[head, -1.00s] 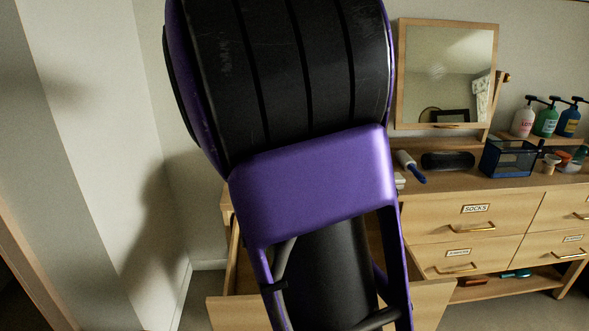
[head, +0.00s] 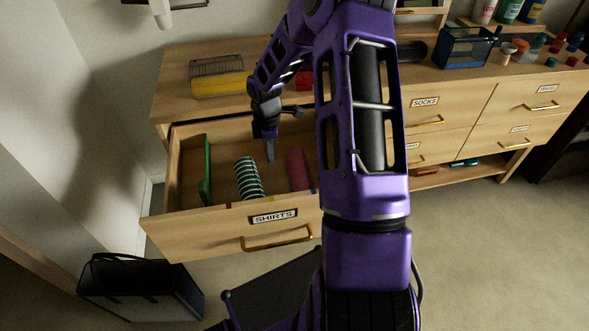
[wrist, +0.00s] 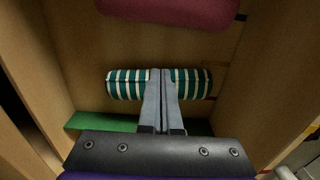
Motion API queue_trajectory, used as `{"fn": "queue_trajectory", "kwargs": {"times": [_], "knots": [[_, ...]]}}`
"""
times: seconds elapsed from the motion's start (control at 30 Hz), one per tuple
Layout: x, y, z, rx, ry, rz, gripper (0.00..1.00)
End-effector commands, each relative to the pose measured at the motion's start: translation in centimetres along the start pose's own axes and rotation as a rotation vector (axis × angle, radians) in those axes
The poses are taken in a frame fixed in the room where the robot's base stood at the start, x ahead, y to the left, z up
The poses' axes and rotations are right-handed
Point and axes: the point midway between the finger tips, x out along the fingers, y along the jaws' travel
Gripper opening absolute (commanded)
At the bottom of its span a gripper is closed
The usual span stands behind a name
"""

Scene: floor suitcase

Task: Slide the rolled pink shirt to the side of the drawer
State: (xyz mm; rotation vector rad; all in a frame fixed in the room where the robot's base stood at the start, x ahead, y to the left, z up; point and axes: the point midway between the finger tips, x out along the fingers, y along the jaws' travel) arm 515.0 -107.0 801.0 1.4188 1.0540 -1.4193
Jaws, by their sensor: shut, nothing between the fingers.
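The open drawer labelled SHIRTS (head: 190,238) holds three rolled or folded items. The rolled pink shirt (head: 298,170) lies at the right of those I see, partly beside my arm; it shows at the top of the wrist view (wrist: 175,10), cut by the frame edge. A green-and-white striped roll (head: 248,180) lies to its left, and in the wrist view (wrist: 125,85). A green item (head: 206,170) stands near the left wall. My gripper (head: 270,158) is shut and empty, pointing down between the striped roll and the pink shirt. In the wrist view its fingers (wrist: 162,72) overlap the striped roll; contact is unclear.
The dresser top holds a wire basket with a yellow item (head: 217,80), a red item (head: 304,80) and a blue mesh box (head: 466,48). A dark bag (head: 140,285) stands on the floor below the drawer. My arm hides the drawer's right part.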

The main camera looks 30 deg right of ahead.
Motion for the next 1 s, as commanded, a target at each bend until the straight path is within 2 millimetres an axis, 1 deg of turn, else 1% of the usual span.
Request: {"fn": "queue_trajectory", "kwargs": {"times": [0.17,0.27,0.4,0.6,0.63,0.7,0.8,1.0], "knots": [[1.7,-0.2,-0.1,-0.015,0.005,-0.007,0.00],[3.5,-0.2,-0.1,-0.014,0.004,-0.008,0.00],[6.6,-0.2,-0.1,-0.013,0.004,-0.008,0.00],[10.7,-0.2,-0.1,-0.013,0.003,-0.006,0.00],[10.2,-0.1,0.8,-0.007,0.002,-0.002,0.00],[10.0,-0.1,1.9,-0.006,0.003,-0.002,0.00],[10.1,-0.1,3.0,-0.008,0.004,-0.003,0.00],[10.1,-0.1,3.9,-0.010,0.004,-0.003,0.00]]}}
